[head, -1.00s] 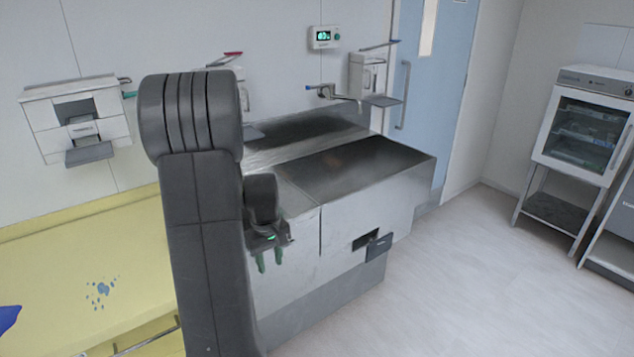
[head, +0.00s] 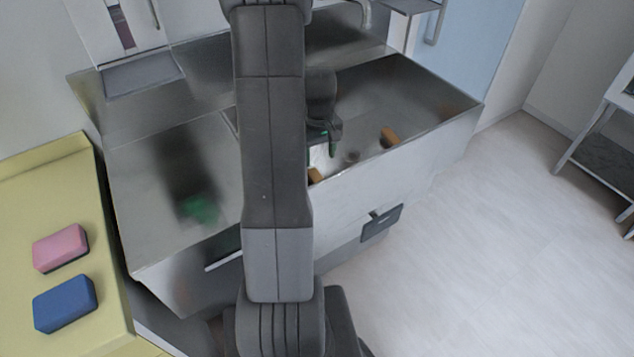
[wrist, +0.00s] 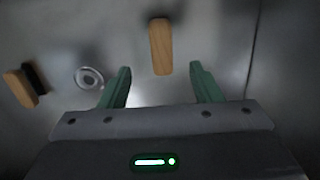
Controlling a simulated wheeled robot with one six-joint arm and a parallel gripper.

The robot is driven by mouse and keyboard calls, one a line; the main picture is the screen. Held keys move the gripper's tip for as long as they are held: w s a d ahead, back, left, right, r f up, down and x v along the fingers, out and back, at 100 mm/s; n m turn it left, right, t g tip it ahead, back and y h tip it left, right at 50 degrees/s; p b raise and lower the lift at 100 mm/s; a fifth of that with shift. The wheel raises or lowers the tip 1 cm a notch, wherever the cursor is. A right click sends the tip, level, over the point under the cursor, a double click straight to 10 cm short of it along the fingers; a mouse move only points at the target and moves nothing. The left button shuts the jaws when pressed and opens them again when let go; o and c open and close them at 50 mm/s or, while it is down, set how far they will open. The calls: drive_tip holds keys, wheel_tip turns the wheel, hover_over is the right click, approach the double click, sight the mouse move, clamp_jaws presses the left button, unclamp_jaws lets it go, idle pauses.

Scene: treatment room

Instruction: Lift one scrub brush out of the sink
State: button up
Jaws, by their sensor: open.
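Two scrub brushes with wooden backs lie apart on the floor of the steel sink (head: 425,95). In the head view, one brush (head: 389,136) lies right of the drain (head: 352,155), and the other brush (head: 316,175) is by the front wall, partly hidden. My gripper (head: 326,146) is down in the basin. In the wrist view my gripper (wrist: 162,84) is open and empty. One brush (wrist: 160,46) lies ahead of the gap between the fingers. The other brush (wrist: 20,89) lies on its side at left, dark bristles showing, beyond the drain (wrist: 89,78).
The sink's front wall stands close to my gripper. A tap (head: 365,12) is above the back edge. A pink sponge (head: 61,247) and a blue sponge (head: 64,303) lie on the yellow counter (head: 50,190) at left.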

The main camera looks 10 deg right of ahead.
sight(318, 178)
drive_tip(key=f, duration=0.2)
drive_tip(key=w+f, duration=0.1)
drive_tip(key=shift+w+d+f, duration=0.1)
drive_tip(key=shift+d+f, duration=0.1)
drive_tip(key=shift+f, duration=0.2)
drive_tip(key=shift+s+a+f, duration=0.15)
drive_tip(key=shift+s+f, duration=0.05)
drive_tip(key=shift+f, duration=0.55)
drive_tip(key=shift+a+f, duration=0.15)
drive_tip(key=shift+f, duration=1)
drive_tip(key=shift+a+f, duration=0.1)
drive_tip(key=shift+f, duration=1.05)
drive_tip(key=c, duration=1.1)
